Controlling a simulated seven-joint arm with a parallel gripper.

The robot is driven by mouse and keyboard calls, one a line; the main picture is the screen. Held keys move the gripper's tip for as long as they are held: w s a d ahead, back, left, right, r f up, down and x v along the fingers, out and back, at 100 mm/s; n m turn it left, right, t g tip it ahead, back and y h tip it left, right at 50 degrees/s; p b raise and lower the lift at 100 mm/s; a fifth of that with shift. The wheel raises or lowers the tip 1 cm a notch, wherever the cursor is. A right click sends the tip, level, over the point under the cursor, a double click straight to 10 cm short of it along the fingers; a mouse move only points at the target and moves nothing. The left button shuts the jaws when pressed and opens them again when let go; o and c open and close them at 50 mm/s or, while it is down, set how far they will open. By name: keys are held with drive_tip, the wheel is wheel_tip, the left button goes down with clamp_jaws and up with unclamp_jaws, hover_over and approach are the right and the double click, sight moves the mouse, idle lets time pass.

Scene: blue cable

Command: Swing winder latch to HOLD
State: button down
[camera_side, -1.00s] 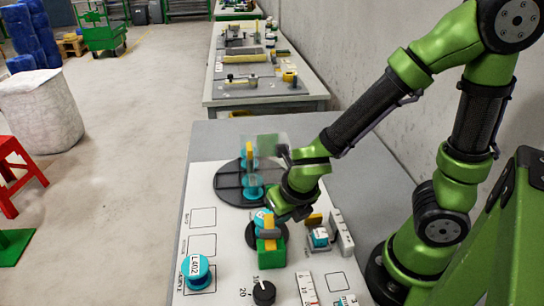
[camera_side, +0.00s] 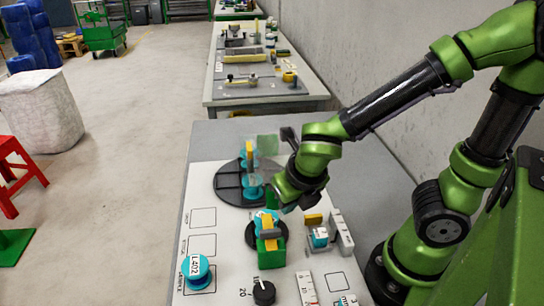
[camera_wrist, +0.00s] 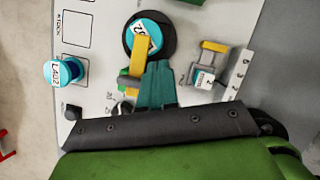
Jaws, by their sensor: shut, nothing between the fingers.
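The winder is a black disc (camera_side: 250,236) with a blue labelled spool on it and a green block (camera_side: 271,257) at its front. A yellow latch bar (camera_side: 266,221) lies across the spool and meets a grey piece (camera_side: 271,234) by the block. In the wrist view the yellow latch (camera_wrist: 137,58) runs from the blue spool (camera_wrist: 143,36) toward the grey piece (camera_wrist: 128,87). My gripper (camera_side: 279,206) is above and just behind the winder. Its teal fingers (camera_wrist: 156,68) are shut and empty, beside the latch in the wrist view. No HOLD marking is readable.
A blue spool (camera_side: 195,272) stands at the board's front left. A black dial (camera_side: 264,293) is in front of the winder. A larger black turntable (camera_side: 227,182) is behind it. A bracket with a small spool (camera_side: 319,237) stands right.

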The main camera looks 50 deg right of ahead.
drive_tip(key=v, duration=1.2)
drive_tip(key=shift+f, duration=0.1)
